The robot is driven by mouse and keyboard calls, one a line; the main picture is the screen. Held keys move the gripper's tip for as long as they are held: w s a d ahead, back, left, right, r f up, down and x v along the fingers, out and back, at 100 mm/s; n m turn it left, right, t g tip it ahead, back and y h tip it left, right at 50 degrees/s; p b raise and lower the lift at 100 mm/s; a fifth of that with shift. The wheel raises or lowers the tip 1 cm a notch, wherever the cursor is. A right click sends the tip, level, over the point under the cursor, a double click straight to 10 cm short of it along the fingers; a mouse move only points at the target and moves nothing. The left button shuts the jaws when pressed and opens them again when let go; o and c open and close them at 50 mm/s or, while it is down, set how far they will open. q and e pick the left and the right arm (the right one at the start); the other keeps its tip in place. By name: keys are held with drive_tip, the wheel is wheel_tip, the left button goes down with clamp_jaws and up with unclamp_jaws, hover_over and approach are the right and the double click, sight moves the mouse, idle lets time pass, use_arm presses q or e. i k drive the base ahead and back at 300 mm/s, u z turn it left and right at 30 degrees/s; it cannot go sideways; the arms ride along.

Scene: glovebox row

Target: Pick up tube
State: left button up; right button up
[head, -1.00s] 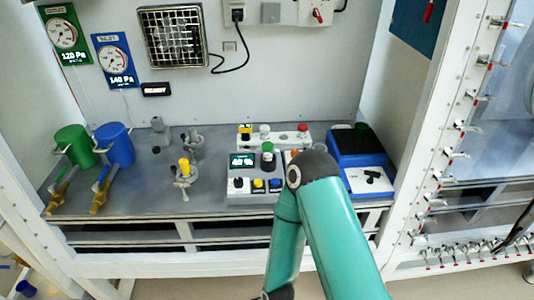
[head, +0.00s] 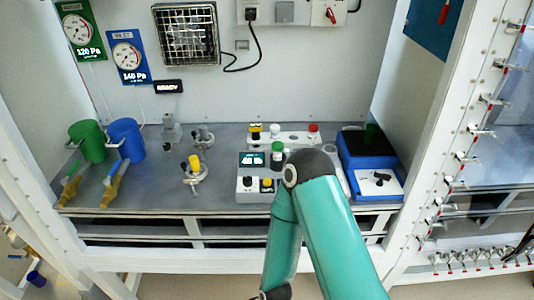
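No thing is plainly a tube at this size. A white holder (head: 293,142) at the back middle of the bench carries small upright pieces with a yellow-black top (head: 255,131), a white top (head: 275,131) and a red top (head: 313,130). I cannot tell whether these are tubes. A green-topped piece (head: 278,150) stands by the control box in front of it. My teal arm (head: 338,235) rises from the bottom right and hides part of the box and bench. Neither gripper shows.
A control box (head: 258,171) with a lit display sits mid-bench. A blue device (head: 372,160) stands at right. A green cup (head: 87,140) and blue cup (head: 126,139) stand at left. White posts frame the bench.

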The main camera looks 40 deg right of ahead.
sight(277, 146)
drive_tip(key=z, duration=1.85)
drive_tip(key=i, duration=0.1)
drive_tip(key=u, duration=3.2)
drive_tip(key=k, duration=2.2)
drive_tip(key=z, duration=0.9)
drive_tip(key=i, duration=1)
drive_tip(key=z, duration=0.05)
